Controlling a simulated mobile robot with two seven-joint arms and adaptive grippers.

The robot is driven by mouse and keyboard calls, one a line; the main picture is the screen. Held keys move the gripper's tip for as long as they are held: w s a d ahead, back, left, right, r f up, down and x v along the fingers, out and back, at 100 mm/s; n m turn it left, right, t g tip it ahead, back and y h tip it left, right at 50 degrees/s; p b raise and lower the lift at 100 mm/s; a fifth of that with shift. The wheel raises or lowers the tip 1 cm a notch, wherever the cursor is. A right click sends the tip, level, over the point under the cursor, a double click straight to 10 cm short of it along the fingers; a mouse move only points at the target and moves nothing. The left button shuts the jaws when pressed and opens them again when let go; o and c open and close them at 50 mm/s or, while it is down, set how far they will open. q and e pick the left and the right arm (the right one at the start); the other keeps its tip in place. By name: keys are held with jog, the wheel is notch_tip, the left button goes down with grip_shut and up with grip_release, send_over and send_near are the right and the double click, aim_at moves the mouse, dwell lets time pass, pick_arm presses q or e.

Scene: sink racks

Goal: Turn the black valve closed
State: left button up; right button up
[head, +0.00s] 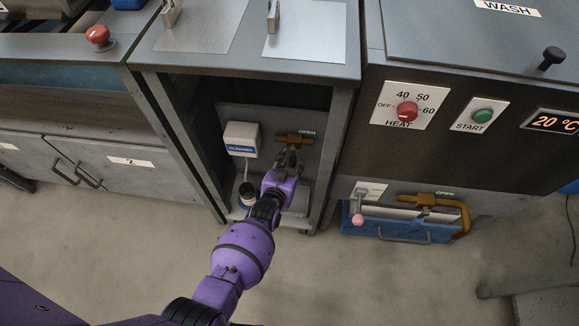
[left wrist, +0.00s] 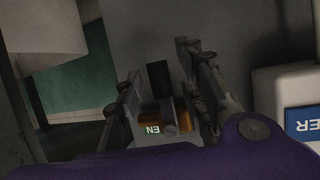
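The valve's brass-coloured body (head: 306,141) is at the back of the open bay under the middle counter, below an OPEN label. My left gripper (head: 289,156) reaches into the bay just in front of it and hides part of it. In the left wrist view, a black handle (left wrist: 158,79) stands between the two fingers of my left gripper (left wrist: 163,88), with brass parts and the letters EN behind it. The fingers are apart, with gaps visible on both sides of the handle. My right gripper is not in view.
A white cleaner box (head: 241,137) hangs left of the valve, with a dark container (head: 247,195) below it. The bay's side posts stand on both sides of my arm. Another brass pipe with an OPEN label (head: 430,199) and a pink-knobbed lever (head: 358,217) are at right.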

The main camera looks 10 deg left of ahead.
pick_arm(q)
jog(key=v, duration=1.2)
